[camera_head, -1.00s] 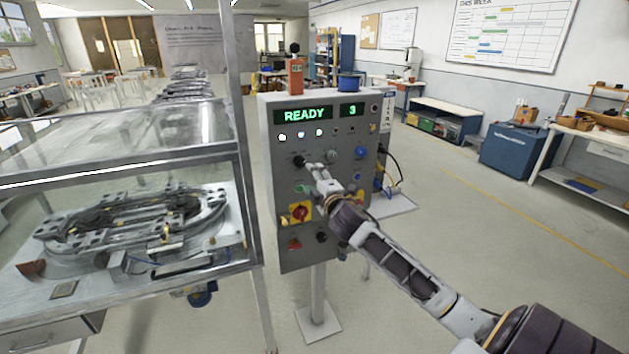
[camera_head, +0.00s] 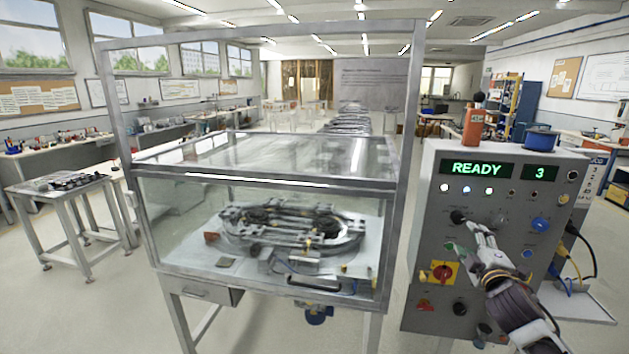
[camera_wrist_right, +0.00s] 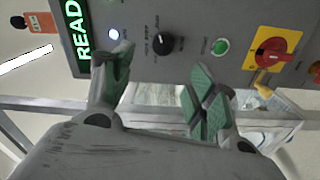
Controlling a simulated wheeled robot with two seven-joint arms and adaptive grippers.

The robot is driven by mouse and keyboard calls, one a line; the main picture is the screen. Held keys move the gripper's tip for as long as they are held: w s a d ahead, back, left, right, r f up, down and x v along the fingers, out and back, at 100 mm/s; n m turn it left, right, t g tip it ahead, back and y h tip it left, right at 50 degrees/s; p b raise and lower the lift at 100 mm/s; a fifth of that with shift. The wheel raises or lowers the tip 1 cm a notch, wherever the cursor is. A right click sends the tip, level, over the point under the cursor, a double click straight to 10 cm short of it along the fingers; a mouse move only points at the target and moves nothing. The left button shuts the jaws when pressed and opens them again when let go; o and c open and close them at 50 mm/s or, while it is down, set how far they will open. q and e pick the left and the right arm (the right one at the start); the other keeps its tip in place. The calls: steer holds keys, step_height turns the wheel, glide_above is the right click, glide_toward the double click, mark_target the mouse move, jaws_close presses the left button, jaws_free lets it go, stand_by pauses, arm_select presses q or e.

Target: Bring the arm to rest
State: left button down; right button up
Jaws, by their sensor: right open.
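My right gripper (camera_head: 465,240) is in front of the grey control panel (camera_head: 418,290), at the right in the head view. In the right wrist view the gripper (camera_wrist_right: 155,95) is open, with its green-padded fingers apart and nothing between them. Beyond the fingers are a black selector knob (camera_wrist_right: 167,44), a green button (camera_wrist_right: 220,46) and a red rotary switch on a yellow plate (camera_wrist_right: 272,56). I cannot tell whether a fingertip touches the panel. The panel display (camera_head: 477,169) reads READY and 3. My left gripper is not in view.
A glass-walled enclosure (camera_head: 165,225) with a metal ring track (camera_head: 290,228) inside stands left of the panel. An orange bottle (camera_head: 474,126) and a blue container (camera_head: 541,138) sit on the panel's top. Cables (camera_head: 580,245) hang at its right side. A small table (camera_head: 62,187) stands far left.

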steer(key=w+d+f+m+g, duration=0.1)
steer(key=d+f+m+g, duration=0.3)
steer(key=f, duration=0.9)
steer(key=w+d+f+m, duration=0.15)
steer(key=d+f, duration=0.55)
steer(key=f, duration=0.7)
steer(key=s+f+m+g, duration=0.1)
steer(key=s+f+g, duration=0.1)
steer(key=s+f, duration=0.5)
steer(key=s+f+m+g, duration=0.1)
steer(key=s+f, duration=0.1)
steer(key=f, duration=0.9)
steer(key=s+f+m+g, duration=0.1)
steer(key=s+f+g, duration=0.1)
steer(key=s+f, duration=0.5)
steer(key=s+a+f+m+g+y, duration=0.15)
steer(key=s+a+f, duration=0.35)
steer(key=s+f, duration=0.65)
steer(key=s+a+f+g, duration=0.3)
steer(key=s+a+f, duration=0.1)
steer(key=s+f, duration=0.75)
steer(key=s+a+f+g+y, duration=0.1)
steer(key=s+a+f, duration=0.2)
steer(key=s+a, duration=0.6)
steer(key=s+a+f+g+y, duration=0.1)
steer(key=s+a+f, duration=0.3)
steer(key=s+a, duration=0.6)
steer(key=shift+s+f+g, duration=0.15)
steer(key=shift+s+g, duration=0.5)
steer(key=shift+a, duration=0.1)
